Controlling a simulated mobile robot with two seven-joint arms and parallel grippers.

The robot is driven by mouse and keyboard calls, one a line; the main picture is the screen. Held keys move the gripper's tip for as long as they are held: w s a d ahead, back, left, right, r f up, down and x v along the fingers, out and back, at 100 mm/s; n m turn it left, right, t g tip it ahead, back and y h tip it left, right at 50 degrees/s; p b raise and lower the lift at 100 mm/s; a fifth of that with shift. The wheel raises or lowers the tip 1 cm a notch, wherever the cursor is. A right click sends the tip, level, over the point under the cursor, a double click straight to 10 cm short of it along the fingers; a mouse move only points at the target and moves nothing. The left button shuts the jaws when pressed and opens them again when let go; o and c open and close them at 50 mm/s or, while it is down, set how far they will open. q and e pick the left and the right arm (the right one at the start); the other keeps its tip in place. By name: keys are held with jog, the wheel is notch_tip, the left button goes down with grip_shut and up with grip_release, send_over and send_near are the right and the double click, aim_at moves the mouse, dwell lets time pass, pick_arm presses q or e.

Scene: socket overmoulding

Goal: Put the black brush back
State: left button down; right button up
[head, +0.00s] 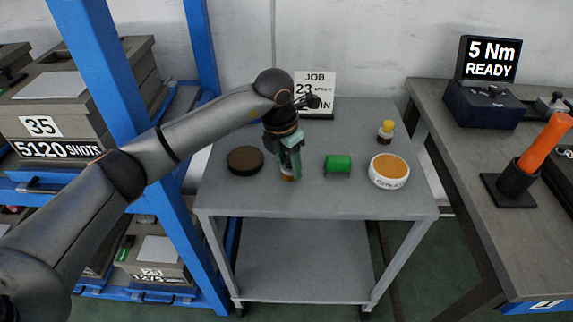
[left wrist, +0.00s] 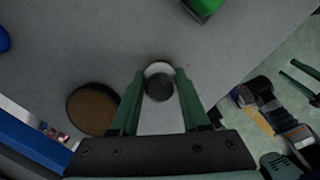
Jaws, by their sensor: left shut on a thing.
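My left gripper (head: 290,160) is low over the grey table and shut on the black brush. Only the brush's brown lower end (head: 288,178) shows below the fingers in the head view. In the left wrist view, the brush's round dark top (left wrist: 160,87) with a pale rim sits between the fingertips of my left gripper (left wrist: 158,95). The brush looks upright; I cannot tell whether it touches the table.
On the grey table (head: 320,205) are a round brown disc (head: 245,160) left of the gripper, a green block (head: 338,164), a white bowl with orange contents (head: 389,183) and a yellow-topped piece (head: 386,131). A JOB sign (head: 316,80) stands behind. Blue rack post (head: 110,75) at left.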

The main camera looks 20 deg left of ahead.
pick_arm(q)
jog(key=shift+r, duration=0.1)
jog(key=shift+f, duration=0.25)
jog(key=shift+c, duration=1.9)
grip_release()
jog(key=shift+r, duration=0.15)
